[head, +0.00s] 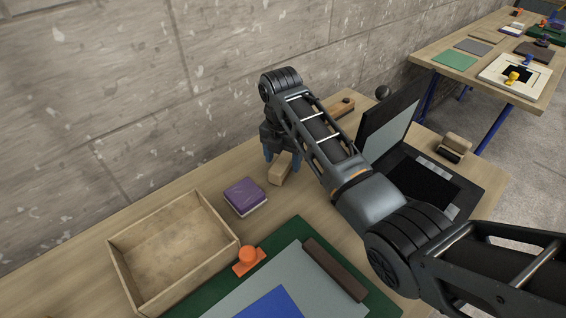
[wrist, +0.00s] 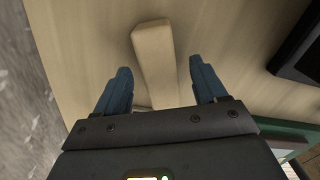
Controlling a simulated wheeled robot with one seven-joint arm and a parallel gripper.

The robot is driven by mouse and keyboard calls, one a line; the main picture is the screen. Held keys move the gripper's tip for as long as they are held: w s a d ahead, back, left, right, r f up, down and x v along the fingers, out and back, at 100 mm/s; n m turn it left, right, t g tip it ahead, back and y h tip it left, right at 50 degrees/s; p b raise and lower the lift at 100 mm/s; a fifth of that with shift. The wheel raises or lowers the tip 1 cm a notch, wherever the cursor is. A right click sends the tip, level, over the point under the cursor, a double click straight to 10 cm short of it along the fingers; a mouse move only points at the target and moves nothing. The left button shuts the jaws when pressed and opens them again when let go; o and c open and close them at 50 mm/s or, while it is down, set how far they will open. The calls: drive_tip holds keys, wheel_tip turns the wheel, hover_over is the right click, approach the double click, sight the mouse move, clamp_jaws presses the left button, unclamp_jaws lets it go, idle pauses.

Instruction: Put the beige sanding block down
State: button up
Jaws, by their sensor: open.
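The beige sanding block (head: 281,169) sits on the wooden table at the foot of my gripper in the head view. In the wrist view the beige block (wrist: 154,62) is a long pale bar lying between and beyond the fingertips. My gripper (wrist: 161,82) is open, with one blue finger on each side of the block and a visible gap on both sides. In the head view my gripper (head: 282,158) is low over the table, and its fingers partly hide the block.
A purple block (head: 245,196) and an empty wooden tray (head: 127,262) stand to the left. A black open case (head: 391,118) and another beige-topped block (head: 455,146) are to the right. The wall runs behind.

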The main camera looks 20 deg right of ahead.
sight(282, 161)
wheel_tip(282, 161, up, 9)
drive_tip(key=shift+a+f, duration=0.1)
drive_tip(key=shift+a, duration=0.05)
drive_tip(key=shift+s+r+p, duration=0.1)
drive_tip(key=shift+r+p, duration=0.4)
drive_tip(key=shift+r, duration=0.15)
drive_tip(key=shift+a, duration=0.1)
